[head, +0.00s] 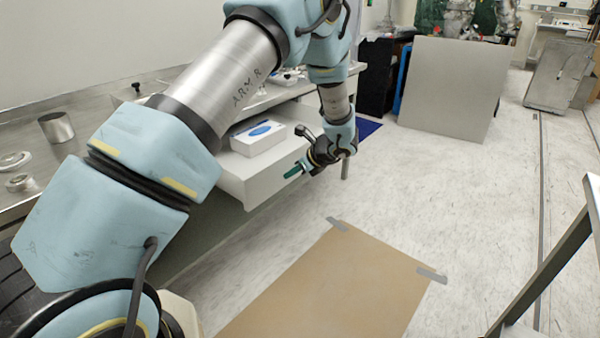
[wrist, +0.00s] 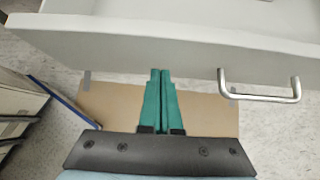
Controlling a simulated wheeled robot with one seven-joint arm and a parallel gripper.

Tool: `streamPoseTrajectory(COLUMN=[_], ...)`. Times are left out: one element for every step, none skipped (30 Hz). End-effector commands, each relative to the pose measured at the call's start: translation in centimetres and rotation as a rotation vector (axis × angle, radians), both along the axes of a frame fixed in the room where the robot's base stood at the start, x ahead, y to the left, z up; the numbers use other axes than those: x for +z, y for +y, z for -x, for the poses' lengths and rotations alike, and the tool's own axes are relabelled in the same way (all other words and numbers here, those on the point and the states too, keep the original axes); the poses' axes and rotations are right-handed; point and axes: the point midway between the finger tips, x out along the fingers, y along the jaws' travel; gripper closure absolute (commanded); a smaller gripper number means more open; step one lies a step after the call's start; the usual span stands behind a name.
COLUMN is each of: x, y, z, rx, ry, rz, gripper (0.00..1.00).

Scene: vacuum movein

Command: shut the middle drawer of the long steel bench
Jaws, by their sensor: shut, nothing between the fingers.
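The long steel bench (head: 95,112) runs along the wall at the left in the head view. A pale grey drawer (head: 262,180) stands pulled out from its front. In the wrist view the drawer front (wrist: 130,38) spans the top, with a silver bar handle (wrist: 262,98) to the right of my fingers. My gripper (head: 292,172) has green fingers, pressed together and empty. It is outside the drawer, close to its front; the fingertips (wrist: 160,72) show just below the front's edge in the wrist view. I cannot tell whether they touch. My arm hides much of the bench.
A white box with a blue oval (head: 258,136) appears to sit in the drawer. A metal cup (head: 56,127) stands on the bench. Brown sheet (head: 330,285) is taped to the floor. A grey panel (head: 450,88) stands beyond. A metal frame (head: 545,270) is at right; floor between is clear.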

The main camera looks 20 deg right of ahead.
Motion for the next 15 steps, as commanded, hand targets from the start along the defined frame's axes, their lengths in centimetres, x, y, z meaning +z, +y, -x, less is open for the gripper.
streamPoseTrajectory(x=[0.03,0.01,-0.01,-0.01,-0.03,-0.03,-0.03,-0.03,-0.03,-0.02,-0.03,-0.02,-0.03,-0.03,-0.03], y=[0.11,0.13,0.14,0.14,0.14,0.14,0.13,0.13,0.13,0.13,0.13,0.15,0.18,0.24,0.33], z=[-0.15,-0.19,-0.22,-0.23,-0.23,-0.23,-0.22,-0.22,-0.22,-0.21,-0.22,-0.25,-0.3,-0.39,-0.56], rx=[0.001,0.001,0.0,0.0,0.0,0.0,0.0,0.0,0.0,0.0,0.0,0.0,0.0,0.001,0.001], ry=[0.0,0.0,0.0,0.0,0.0,0.0,0.0,0.0,0.0,0.0,0.0,0.0,0.0,0.0,0.0], rz=[-0.001,-0.001,0.0,0.0,0.0,0.0,0.0,0.0,0.0,0.0,0.0,0.0,0.0,0.0,0.0], gripper=[1.0,1.0,1.0,1.0,1.0,1.0,1.0,1.0,1.0,1.0,1.0,1.0,1.0,1.0,1.0])
